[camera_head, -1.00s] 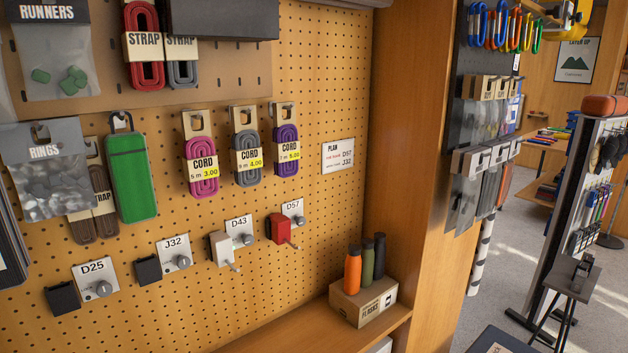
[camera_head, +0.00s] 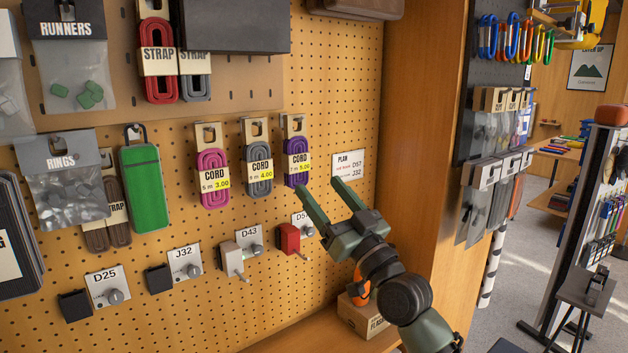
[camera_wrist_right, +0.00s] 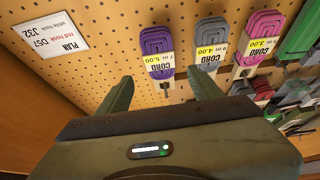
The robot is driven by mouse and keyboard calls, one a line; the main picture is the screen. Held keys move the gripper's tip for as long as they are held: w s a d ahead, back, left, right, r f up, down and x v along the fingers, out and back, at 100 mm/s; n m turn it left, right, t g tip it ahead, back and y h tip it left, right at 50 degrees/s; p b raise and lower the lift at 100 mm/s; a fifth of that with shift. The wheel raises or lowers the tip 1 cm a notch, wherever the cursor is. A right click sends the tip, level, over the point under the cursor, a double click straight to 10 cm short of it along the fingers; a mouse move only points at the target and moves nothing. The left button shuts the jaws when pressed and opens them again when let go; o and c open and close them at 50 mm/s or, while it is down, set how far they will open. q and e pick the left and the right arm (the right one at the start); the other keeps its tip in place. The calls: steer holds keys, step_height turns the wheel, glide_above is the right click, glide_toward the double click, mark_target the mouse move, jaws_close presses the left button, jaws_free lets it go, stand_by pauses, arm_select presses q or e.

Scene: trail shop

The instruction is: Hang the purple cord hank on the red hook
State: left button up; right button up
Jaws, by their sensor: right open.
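The purple cord hank (camera_head: 297,170) hangs upright on the pegboard by its cardboard CORD header, rightmost of three cord hanks. It also shows, upside down, in the right wrist view (camera_wrist_right: 156,42). The red hook (camera_head: 288,238) is on the board below it, beside the D57 label, and looks empty. My right gripper (camera_head: 317,186) is open and empty, its fingers pointing toward the board just right of the purple hank. In the right wrist view the purple hank is beyond the gap between its fingertips (camera_wrist_right: 160,78). My left gripper is out of view.
A grey hank (camera_head: 258,170) and a pink hank (camera_head: 212,178) hang left of the purple one. A white hook (camera_head: 231,259) is left of the red hook. A plan card (camera_head: 347,167) hangs right. A flasks box (camera_head: 360,318) on the ledge is partly hidden by my arm.

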mark_target(300, 164)
steer(key=b+x, duration=0.2)
steer(key=x, duration=0.6)
steer(key=shift+w+a+f, duration=0.1)
steer(key=shift+w+a, duration=0.1)
steer(key=shift+w+a+r+b, duration=0.3)
steer(key=shift+w+a+b, duration=0.1)
steer(key=shift+w, duration=0.1)
steer(key=shift+w+a+r, duration=0.15)
steer(key=shift+w+r, duration=0.1)
steer(key=shift+r, duration=0.1)
steer(key=c, duration=1.2)
steer(key=shift+c, duration=0.2)
steer(key=shift+r, duration=0.15)
